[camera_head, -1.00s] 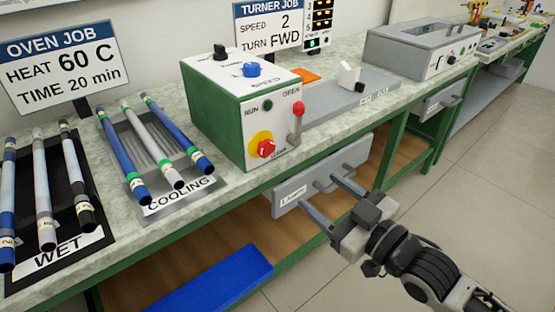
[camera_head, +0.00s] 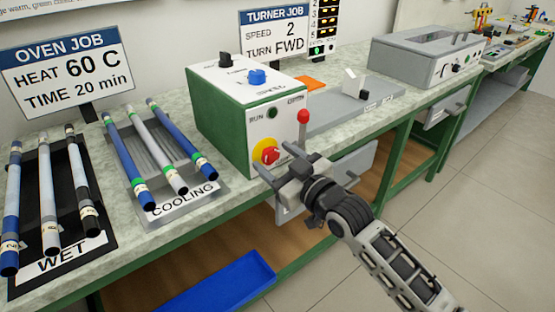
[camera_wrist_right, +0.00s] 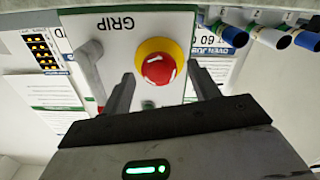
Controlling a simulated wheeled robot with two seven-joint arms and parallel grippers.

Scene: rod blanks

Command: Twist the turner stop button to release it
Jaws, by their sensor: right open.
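The red stop button (camera_head: 270,155) on its yellow ring sits low on the white front panel of the turner (camera_head: 228,128), a green and white box. In the right wrist view the button (camera_wrist_right: 158,69) has white marks on its red cap. My right gripper (camera_head: 283,167) is in front of the panel, just beside the button in the head view. In the wrist view its two fingers (camera_wrist_right: 165,90) are apart, below and to either side of the button, with nothing between them. I cannot tell whether a finger touches the panel. My left gripper is not in view.
A red-knobbed lever (camera_head: 303,122) stands right of the button on the same panel. The cooling rack (camera_head: 185,205) and wet tray (camera_head: 95,245) hold rods at left. A drawer (camera_head: 355,168) is below the bench edge, behind my right arm.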

